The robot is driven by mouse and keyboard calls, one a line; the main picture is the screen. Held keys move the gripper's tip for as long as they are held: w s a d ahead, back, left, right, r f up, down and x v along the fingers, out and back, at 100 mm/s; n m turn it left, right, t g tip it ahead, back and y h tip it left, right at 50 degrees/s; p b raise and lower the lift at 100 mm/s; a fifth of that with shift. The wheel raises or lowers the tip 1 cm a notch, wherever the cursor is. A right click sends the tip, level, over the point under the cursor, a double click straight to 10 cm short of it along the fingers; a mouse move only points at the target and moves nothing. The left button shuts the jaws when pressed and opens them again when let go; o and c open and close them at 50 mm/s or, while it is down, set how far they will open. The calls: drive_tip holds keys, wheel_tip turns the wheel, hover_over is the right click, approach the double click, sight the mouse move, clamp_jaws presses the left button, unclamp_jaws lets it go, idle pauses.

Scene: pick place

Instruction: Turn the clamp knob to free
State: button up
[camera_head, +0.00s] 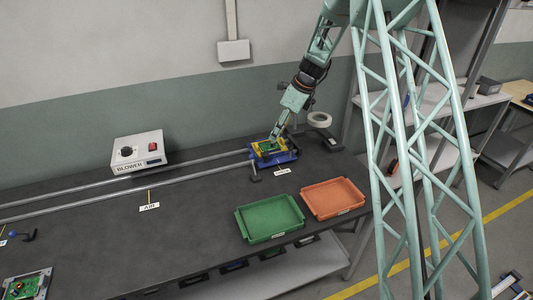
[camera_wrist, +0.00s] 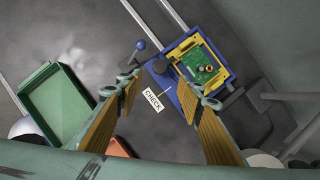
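A blue carriage (camera_head: 286,157) sits on the rails at the right end of the bench, bearing a yellow frame with a green circuit board (camera_head: 268,147). The board also shows in the wrist view (camera_wrist: 202,66).
A CHECK label (camera_wrist: 153,99) lies by the carriage. A green tray (camera_head: 270,237) and an orange tray (camera_head: 333,214) stand at the front edge. A blower box (camera_head: 138,151) is behind the rails (camera_head: 100,204). A white roll (camera_head: 319,119) stands behind the carriage.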

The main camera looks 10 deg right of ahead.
sight(265, 154)
drive_tip(key=shift+f, duration=0.15)
drive_tip(key=shift+b+x, duration=1)
drive_tip(key=shift+x, duration=5.75)
drive_tip(key=c, duration=0.8)
